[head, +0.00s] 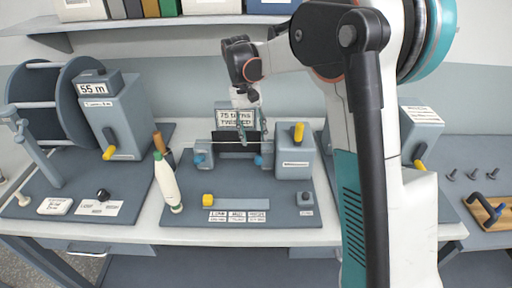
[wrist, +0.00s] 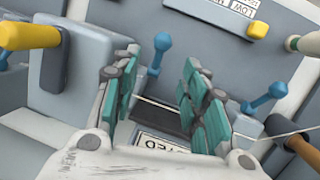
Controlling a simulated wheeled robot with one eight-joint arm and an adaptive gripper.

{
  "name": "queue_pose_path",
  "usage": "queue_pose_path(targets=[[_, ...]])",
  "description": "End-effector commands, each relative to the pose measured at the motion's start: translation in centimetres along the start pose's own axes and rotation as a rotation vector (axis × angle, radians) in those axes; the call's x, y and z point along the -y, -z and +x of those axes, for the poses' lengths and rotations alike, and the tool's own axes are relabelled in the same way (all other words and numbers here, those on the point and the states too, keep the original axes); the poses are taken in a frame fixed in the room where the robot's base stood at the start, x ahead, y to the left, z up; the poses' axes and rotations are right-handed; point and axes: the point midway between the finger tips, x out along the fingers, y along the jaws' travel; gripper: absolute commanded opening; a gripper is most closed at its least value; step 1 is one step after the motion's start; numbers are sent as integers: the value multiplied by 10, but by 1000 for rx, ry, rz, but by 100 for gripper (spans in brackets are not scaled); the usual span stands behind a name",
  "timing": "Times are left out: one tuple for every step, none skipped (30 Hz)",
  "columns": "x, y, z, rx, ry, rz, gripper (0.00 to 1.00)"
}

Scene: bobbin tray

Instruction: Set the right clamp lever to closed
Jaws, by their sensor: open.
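The right clamp (head: 266,147) stands beside the grey box with the yellow crank. Its blue lever (head: 259,161) has a ball end; it also shows in the wrist view (wrist: 160,52). The left clamp (head: 203,150) has a similar blue lever (head: 199,160), seen at the right in the wrist view (wrist: 268,95). I cannot tell surely which setting either lever is in. My gripper (head: 252,132) points down above the clamps, open and empty. In the wrist view the right lever appears between its teal fingers (wrist: 160,60), beyond the tips, with no visible contact.
The grey box (head: 296,165) with a yellow crank (head: 298,132) stands close right of the right clamp. A sign (head: 236,118) stands behind the clamps. A white bottle (head: 168,184) and a yellow knob (head: 208,199) are front left. A thin line spans the clamps.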

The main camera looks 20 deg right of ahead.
Motion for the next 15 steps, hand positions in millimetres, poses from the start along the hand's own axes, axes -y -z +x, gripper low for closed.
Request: queue_pose_path(targets=[[0, 0, -9, 0, 0, 0, 41], [0, 0, -14, 0, 0, 0, 41], [0, 0, -20, 0, 0, 0, 41], [0, 0, -24, 0, 0, 0, 41], [0, 0, -27, 0, 0, 0, 41], [0, 0, -31, 0, 0, 0, 41], [0, 0, -33, 0, 0, 0, 41], [0, 0, -35, 0, 0, 0, 41], [0, 0, -37, 0, 0, 0, 41], [0, 0, -38, 0, 0, 0, 41], [0, 0, -39, 0, 0, 0, 41], [0, 0, -40, 0, 0, 0, 41], [0, 0, -40, 0, 0, 0, 41], [0, 0, -40, 0, 0, 0, 41], [0, 0, -40, 0, 0, 0, 41]])
